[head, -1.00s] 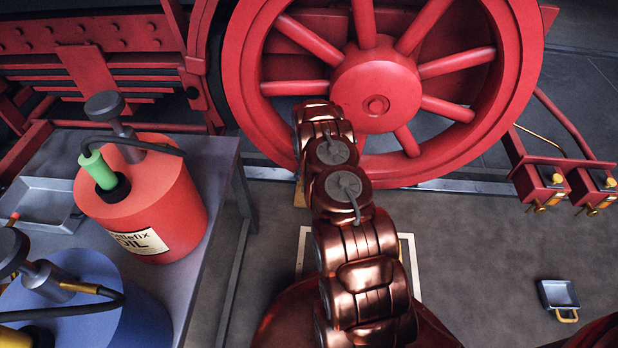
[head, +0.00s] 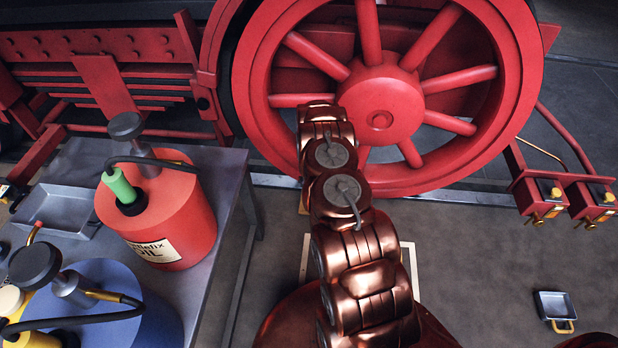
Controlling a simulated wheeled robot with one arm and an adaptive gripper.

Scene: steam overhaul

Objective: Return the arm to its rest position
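My copper-coloured arm rises from the bottom middle of the head view and reaches forward toward the big red spoked wheel (head: 382,100). Its far links overlap the wheel's lower left part in the picture. I cannot tell how far the arm is from the wheel. My gripper is not visible; the far end of the arm hides whatever lies beyond it.
At left, a grey table (head: 222,200) holds a red oil can (head: 160,215), a blue can (head: 100,285) and a grey tray (head: 62,208). Two red boxes with yellow taps (head: 545,195) are at right. A small tray (head: 554,308) lies on the floor. The floor right of my arm is mostly clear.

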